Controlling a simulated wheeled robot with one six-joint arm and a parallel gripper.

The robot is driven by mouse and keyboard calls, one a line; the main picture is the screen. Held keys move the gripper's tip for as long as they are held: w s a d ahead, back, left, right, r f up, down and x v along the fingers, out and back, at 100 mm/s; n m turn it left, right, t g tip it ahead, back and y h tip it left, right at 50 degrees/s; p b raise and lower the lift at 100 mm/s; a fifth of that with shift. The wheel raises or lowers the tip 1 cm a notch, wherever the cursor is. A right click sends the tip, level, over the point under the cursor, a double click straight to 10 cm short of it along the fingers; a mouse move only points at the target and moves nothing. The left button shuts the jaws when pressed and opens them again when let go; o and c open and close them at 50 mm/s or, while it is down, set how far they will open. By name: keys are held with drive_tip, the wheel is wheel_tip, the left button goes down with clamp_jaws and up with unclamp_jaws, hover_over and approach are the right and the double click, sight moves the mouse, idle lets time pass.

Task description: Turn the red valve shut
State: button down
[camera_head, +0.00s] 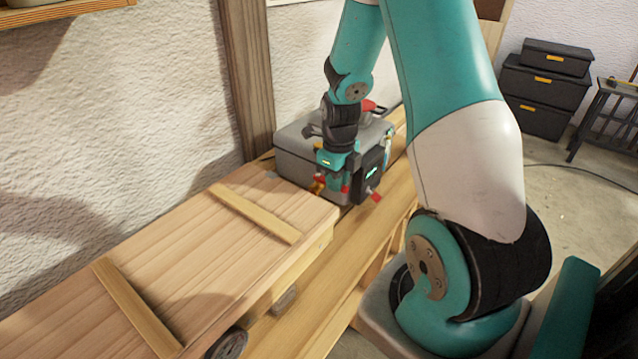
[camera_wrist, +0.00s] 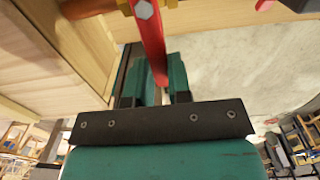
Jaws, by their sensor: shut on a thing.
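The red valve's lever (camera_wrist: 152,40) shows close up in the wrist view, running down from a pale bolt head at the top edge to between my green fingers. My gripper (camera_wrist: 154,85) is shut on this lever. Brass-coloured pipework (camera_wrist: 133,6) sits by the bolt. In the head view my gripper (camera_head: 334,187) points down in front of the grey case, beside a small brass fitting (camera_head: 318,184). Most of the valve is hidden there by my gripper and wrist.
A grey case (camera_head: 298,157) stands right behind my gripper, near the wall. A slatted wooden lid or crate (camera_head: 200,245) lies on the bench to the left. A wooden post (camera_head: 247,80) rises behind it. Black drawer boxes (camera_head: 540,100) stand far right.

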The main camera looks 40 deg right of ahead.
idle(0.3)
drive_tip(key=c, duration=1)
unclamp_jaws()
drive_tip(key=shift+c, duration=0.2)
drive_tip(key=shift+r, duration=0.1)
wheel_tip(320, 180, up, 17)
drive_tip(key=b, duration=0.1)
drive_tip(key=shift+r+b, duration=0.15)
drive_tip(key=shift+b, duration=0.25)
